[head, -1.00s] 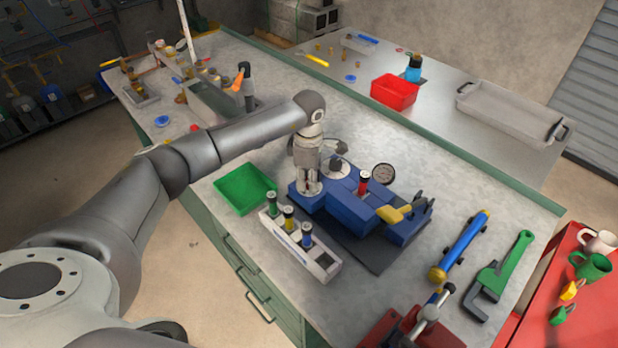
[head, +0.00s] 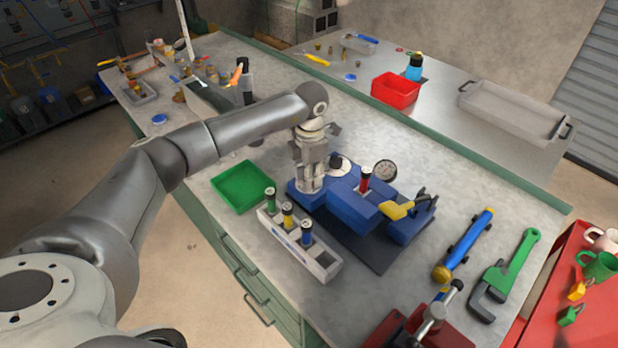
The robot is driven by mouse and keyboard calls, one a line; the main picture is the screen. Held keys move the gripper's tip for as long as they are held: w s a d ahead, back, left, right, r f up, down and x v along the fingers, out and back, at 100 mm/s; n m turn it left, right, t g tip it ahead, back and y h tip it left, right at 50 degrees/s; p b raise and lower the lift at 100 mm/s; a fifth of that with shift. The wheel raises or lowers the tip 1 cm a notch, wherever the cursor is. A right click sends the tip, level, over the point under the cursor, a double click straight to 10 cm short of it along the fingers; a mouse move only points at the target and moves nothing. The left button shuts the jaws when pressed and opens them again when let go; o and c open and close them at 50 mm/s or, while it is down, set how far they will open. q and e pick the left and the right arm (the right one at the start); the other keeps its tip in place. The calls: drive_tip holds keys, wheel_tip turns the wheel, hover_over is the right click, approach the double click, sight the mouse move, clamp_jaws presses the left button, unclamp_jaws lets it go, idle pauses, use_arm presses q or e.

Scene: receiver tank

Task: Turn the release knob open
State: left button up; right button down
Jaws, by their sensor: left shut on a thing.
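The blue tank block (head: 345,205) lies on a dark mat on the bench. A red and black cartridge stands upright in it. A pressure gauge (head: 385,170) rises behind it, and a yellow handle (head: 397,210) is at its right end. My left gripper (head: 309,187) points down at the block's left end and is shut on the release knob, which the fingers almost wholly hide. How far the knob is turned cannot be seen. A pale round fitting (head: 339,165) sits just right of the gripper. My right gripper is not in view.
A white rack (head: 300,245) with green, yellow and blue cartridges stands in front of the block. A green tray (head: 243,187) is to its left. A blue tube (head: 466,242), a green wrench (head: 506,273) and a red vise (head: 425,325) lie to the right.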

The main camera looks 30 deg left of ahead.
use_arm(q)
drive_tip(key=n+b, duration=0.1)
drive_tip(key=n, duration=0.3)
drive_tip(key=shift+n, duration=0.3)
drive_tip(key=n, duration=0.5)
drive_tip(key=shift+n, duration=0.4)
drive_tip(key=o, duration=1.1)
drive_tip(key=shift+c, duration=0.2)
drive_tip(key=shift+r, duration=0.15)
wheel_tip(320, 180, up, 12)
drive_tip(key=shift+d, duration=0.2)
